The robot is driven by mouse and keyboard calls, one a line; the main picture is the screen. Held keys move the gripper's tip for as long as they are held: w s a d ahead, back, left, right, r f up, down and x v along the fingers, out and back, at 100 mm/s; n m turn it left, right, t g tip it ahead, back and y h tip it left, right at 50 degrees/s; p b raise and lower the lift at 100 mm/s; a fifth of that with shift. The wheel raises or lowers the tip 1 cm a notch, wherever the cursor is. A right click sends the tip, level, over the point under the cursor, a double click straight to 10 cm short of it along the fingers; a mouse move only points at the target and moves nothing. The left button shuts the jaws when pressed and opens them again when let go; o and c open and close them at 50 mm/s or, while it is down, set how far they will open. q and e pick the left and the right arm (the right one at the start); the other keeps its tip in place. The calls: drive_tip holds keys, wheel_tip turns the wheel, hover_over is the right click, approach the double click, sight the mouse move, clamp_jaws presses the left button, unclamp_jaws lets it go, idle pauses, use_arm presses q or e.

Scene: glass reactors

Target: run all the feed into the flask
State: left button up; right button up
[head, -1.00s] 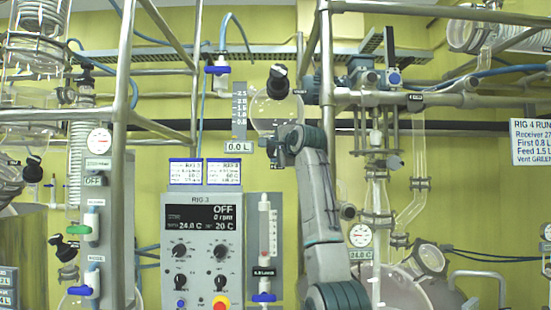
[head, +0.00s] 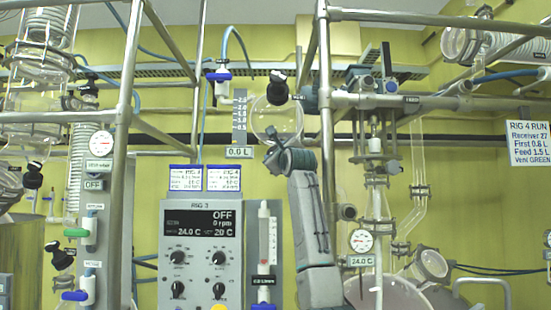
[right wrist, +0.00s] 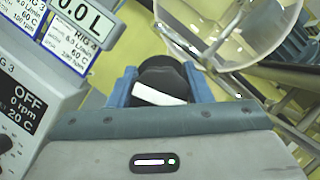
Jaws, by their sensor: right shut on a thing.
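A round clear glass vessel (head: 277,120) with a black cap (head: 277,84) hangs in the middle of the head view. It looks empty, and a scale plate (head: 240,112) and a "0.0 L" display (head: 239,152) are beside it. My right gripper (head: 272,158) is just below this vessel. In the right wrist view my right gripper (right wrist: 160,92) is shut on a black knob (right wrist: 160,72) with a white stripe. What the knob connects to is hidden. A large glass vessel (head: 395,292) shows at the lower right; I cannot tell if it is the flask. My left gripper is out of view.
The RIG 3 control box (head: 200,240) reads OFF, 0 rpm, left of my arm. A flowmeter (head: 265,245) stands between them. Metal frame posts (head: 327,120) and a gauge (head: 361,240) are close on the right. A blue-handled valve (head: 218,76) hangs upper left.

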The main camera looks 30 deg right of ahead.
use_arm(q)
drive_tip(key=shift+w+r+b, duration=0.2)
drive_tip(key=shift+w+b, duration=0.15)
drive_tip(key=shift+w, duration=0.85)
use_arm(e)
drive_tip(key=shift+m+h, duration=0.8)
drive_tip(key=shift+m, duration=0.9)
drive_tip(key=o, duration=1)
